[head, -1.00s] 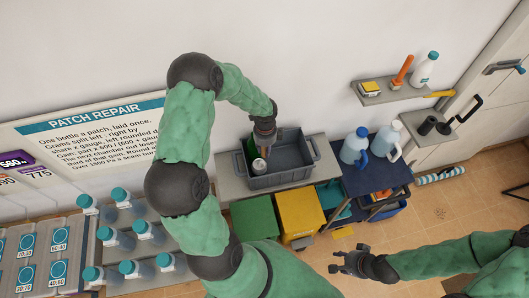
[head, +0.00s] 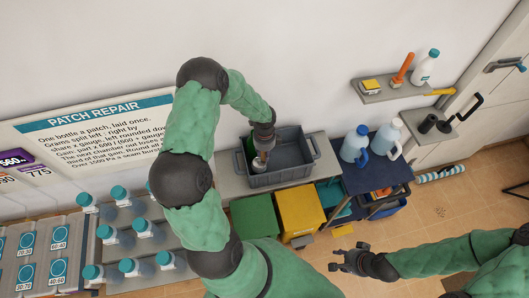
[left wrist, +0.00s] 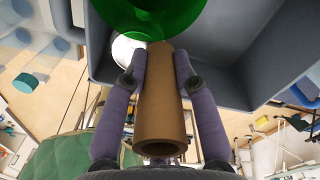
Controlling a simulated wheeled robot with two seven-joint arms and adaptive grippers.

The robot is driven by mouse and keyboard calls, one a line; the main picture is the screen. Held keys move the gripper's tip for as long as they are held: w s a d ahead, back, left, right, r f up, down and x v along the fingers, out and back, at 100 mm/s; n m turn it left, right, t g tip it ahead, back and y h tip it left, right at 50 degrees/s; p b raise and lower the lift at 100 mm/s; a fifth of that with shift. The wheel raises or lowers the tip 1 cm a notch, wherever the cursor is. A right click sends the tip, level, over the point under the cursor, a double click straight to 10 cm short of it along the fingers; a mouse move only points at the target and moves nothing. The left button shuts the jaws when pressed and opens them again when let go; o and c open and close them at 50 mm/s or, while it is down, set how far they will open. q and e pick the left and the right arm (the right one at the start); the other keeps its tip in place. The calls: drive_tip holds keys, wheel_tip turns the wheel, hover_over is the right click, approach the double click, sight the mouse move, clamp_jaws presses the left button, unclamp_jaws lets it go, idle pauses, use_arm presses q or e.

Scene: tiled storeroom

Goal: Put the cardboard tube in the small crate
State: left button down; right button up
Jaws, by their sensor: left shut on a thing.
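The brown cardboard tube (left wrist: 160,100) is between the fingers of my left gripper (left wrist: 157,75) in the left wrist view, with its open end towards the camera. In the head view my left gripper (head: 263,146) points down over the left part of the grey crate (head: 296,176), and a bit of the tube shows below it. A green bottle (left wrist: 150,18) and a white round top (left wrist: 126,48) are close beyond the tube. The tube's far end is hidden. My right gripper (head: 347,262) is open and empty above the floor at the lower right.
The grey crate stands on a shelf (head: 232,185) against the wall. Green (head: 254,219) and yellow (head: 298,212) boxes are below it. A dark cart (head: 380,178) with two jugs is to its right. The crate's right part looks empty.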

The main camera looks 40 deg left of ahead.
use_arm(q)
drive_tip(key=c, duration=1)
unclamp_jaws()
drive_tip(key=shift+r+p, duration=0.45)
drive_tip(key=shift+r, duration=0.05)
wheel_tip(320, 180, up, 12)
drive_tip(key=b, duration=0.1)
drive_tip(key=s+d+f+n+h, duration=0.2)
drive_tip(key=d+f+n, duration=0.3)
drive_tip(key=d+f, duration=0.3)
drive_tip(key=s+d+f+n+h, duration=0.15)
drive_tip(key=d+f+n, duration=0.3)
drive_tip(key=d, duration=0.55)
drive_tip(key=s+d+f+n, duration=0.2)
drive_tip(key=s+n, duration=0.1)
drive_tip(key=s+d+f+n, duration=0.2)
drive_tip(key=s+d+n, duration=0.1)
drive_tip(key=s, duration=0.1)
drive_tip(key=s+d+f+n, duration=0.3)
drive_tip(key=shift+s+d+n+h, duration=0.15)
drive_tip(key=shift+s+n+h, duration=0.1)
drive_tip(key=shift+s+n, duration=0.1)
